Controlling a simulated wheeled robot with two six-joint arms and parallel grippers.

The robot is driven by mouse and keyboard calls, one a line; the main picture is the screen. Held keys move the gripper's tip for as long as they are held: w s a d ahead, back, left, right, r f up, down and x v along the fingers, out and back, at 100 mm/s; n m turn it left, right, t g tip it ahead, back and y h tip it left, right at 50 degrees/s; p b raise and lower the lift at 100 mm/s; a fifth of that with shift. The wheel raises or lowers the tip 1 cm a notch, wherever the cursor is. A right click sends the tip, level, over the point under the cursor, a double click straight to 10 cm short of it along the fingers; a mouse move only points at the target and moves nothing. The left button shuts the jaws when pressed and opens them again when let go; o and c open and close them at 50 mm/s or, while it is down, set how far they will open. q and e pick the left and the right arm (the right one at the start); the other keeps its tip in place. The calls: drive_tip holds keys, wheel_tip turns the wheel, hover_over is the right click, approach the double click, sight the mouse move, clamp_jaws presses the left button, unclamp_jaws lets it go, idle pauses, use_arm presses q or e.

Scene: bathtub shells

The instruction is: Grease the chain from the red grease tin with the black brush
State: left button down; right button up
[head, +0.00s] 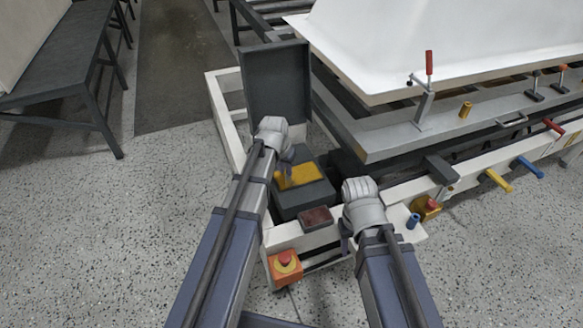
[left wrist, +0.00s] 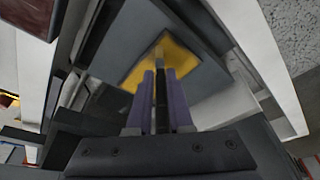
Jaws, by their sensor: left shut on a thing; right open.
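My left gripper (head: 288,158) is over an open dark grey housing (head: 306,201) with a yellow inner face (head: 300,175). In the left wrist view its purple fingers (left wrist: 161,88) are shut on a thin dark bar, apparently the black brush (left wrist: 161,95), pointing at the yellow face (left wrist: 180,62). I cannot tell whether its tip touches. A dark red flat box (head: 315,218), apparently the red grease tin, sits on the white frame in front of the housing. My right gripper (head: 347,236) is open and empty, just right of the tin. I cannot make out the chain.
The housing's dark lid (head: 276,85) stands upright behind it. To the right are a white tub shell (head: 440,40), a clamp with red handle (head: 429,65), and yellow and blue levers (head: 527,167).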

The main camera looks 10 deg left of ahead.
use_arm(q)
drive_tip(key=shift+s+a, duration=0.2)
drive_tip(key=shift+a, duration=0.05)
wheel_tip(320, 180, up, 6)
drive_tip(key=p, duration=0.6)
drive_tip(key=shift+r, duration=0.1)
wheel_tip(320, 180, up, 3)
drive_tip(key=p, duration=0.3)
idle(0.4)
